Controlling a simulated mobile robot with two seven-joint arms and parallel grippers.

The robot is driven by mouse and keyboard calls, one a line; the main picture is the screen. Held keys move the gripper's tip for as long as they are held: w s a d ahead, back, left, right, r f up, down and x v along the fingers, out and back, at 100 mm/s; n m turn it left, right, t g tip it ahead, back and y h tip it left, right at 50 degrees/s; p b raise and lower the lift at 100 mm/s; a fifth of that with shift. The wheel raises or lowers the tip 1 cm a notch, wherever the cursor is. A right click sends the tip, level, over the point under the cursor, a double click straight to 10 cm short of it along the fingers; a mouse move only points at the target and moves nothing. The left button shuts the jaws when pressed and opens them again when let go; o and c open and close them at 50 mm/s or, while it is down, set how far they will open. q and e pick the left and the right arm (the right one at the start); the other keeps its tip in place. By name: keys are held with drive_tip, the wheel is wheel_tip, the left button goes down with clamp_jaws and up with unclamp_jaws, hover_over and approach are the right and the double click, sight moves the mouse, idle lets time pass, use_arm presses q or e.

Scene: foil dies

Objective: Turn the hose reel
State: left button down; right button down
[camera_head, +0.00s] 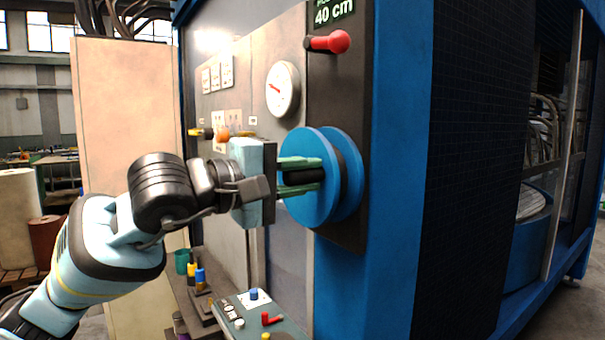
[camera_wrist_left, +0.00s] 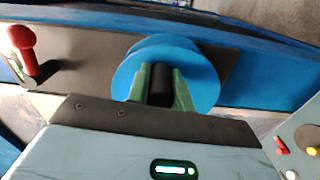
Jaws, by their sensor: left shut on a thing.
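The blue hose reel (camera_head: 349,177) is mounted on the dark panel of the blue machine, its round face toward my left arm. My left gripper (camera_head: 318,174) comes in from the left, its green fingers above and below a black handle (camera_head: 305,176) at the reel's middle, shut on it. In the left wrist view the reel (camera_wrist_left: 204,72) fills the upper middle, and the green fingers of the left gripper (camera_wrist_left: 160,86) stand on both sides of the black handle (camera_wrist_left: 161,84). The fingers hide part of the reel's face. My right gripper is in neither view.
A red-knobbed lever (camera_head: 338,41) sticks out above the reel, with a white dial gauge (camera_head: 283,89) left of it. A control box (camera_head: 252,314) with buttons and a red lever lies below. A shelf with small bottles (camera_head: 199,277) stands beneath my left arm.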

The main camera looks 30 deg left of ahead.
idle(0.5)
use_arm(q)
drive_tip(key=c, duration=1.2)
unclamp_jaws()
drive_tip(key=shift+c, duration=0.2)
drive_tip(key=v, duration=0.2)
drive_tip(key=b+v, duration=0.1)
drive_tip(key=v, duration=0.1)
drive_tip(key=b+v, duration=0.1)
drive_tip(key=v, duration=0.1)
drive_tip(key=shift+a+f, duration=0.15)
drive_tip(key=shift+f, duration=0.1)
drive_tip(key=shift+s+a+r+b, duration=0.1)
drive_tip(key=shift+s+a+b, duration=0.1)
drive_tip(key=shift+s+b, duration=0.3)
drive_tip(key=shift+s+r, duration=0.1)
drive_tip(key=shift+s, duration=0.25)
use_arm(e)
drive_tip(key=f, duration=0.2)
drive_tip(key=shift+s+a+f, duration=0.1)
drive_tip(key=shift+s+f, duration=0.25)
